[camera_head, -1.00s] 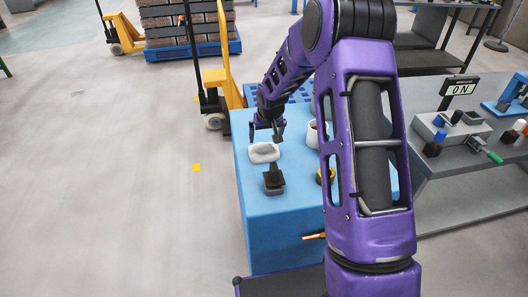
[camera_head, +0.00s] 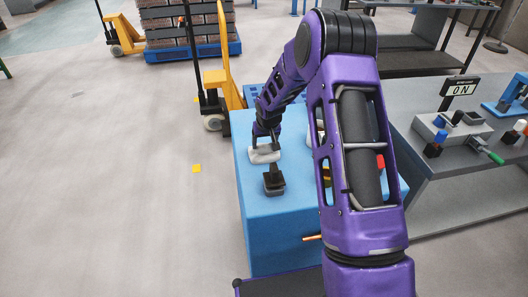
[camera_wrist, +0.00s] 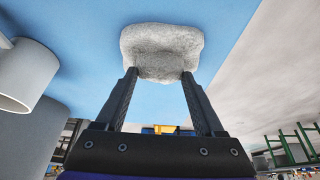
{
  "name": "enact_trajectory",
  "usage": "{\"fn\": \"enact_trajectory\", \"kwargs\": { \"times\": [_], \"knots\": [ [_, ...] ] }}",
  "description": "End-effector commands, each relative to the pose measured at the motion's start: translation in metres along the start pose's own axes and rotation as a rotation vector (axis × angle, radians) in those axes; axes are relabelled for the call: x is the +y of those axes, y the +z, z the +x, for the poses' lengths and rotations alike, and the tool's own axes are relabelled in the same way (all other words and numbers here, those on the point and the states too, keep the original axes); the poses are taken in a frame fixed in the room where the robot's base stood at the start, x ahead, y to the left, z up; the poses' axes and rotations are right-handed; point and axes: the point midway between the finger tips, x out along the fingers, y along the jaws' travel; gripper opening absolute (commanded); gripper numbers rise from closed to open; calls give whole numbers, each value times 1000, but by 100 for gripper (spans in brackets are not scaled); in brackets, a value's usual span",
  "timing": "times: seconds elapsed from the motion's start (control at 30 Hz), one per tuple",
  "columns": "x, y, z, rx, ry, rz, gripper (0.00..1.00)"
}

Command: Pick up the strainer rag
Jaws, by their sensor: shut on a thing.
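The strainer rag is a pale grey-white, lumpy cloth (camera_head: 264,156) at the left side of the blue table top (camera_head: 300,205). In the wrist view the rag (camera_wrist: 162,46) shows at the fingertips, over the blue surface. My gripper (camera_head: 265,143) is at the rag from above, its two fingers at the rag's near part. In the wrist view my gripper (camera_wrist: 160,75) is shut on the rag. I cannot tell whether the rag is lifted off the table.
A black object (camera_head: 274,182) stands just in front of the rag. A white cup (camera_wrist: 25,75) is at the left of the wrist view. My arm hides part of the table's right side. A grey bench (camera_head: 455,180) with tools is at the right. A yellow pallet truck (camera_head: 228,85) stands behind.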

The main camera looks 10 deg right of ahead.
Motion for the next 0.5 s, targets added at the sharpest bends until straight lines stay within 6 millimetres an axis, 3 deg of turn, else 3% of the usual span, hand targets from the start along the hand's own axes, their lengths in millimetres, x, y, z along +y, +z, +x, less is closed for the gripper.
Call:
{"fn": "enact_trajectory", "kwargs": {
  "times": [0.1, 0.33, 0.5],
  "knots": [
    [0, 0, 0, 0, 0, 0, 14],
    [0, -2, -3, 1, 0, 0, 14],
    [0, -12, -27, 4, 0, 2, 14]
  ]
}}
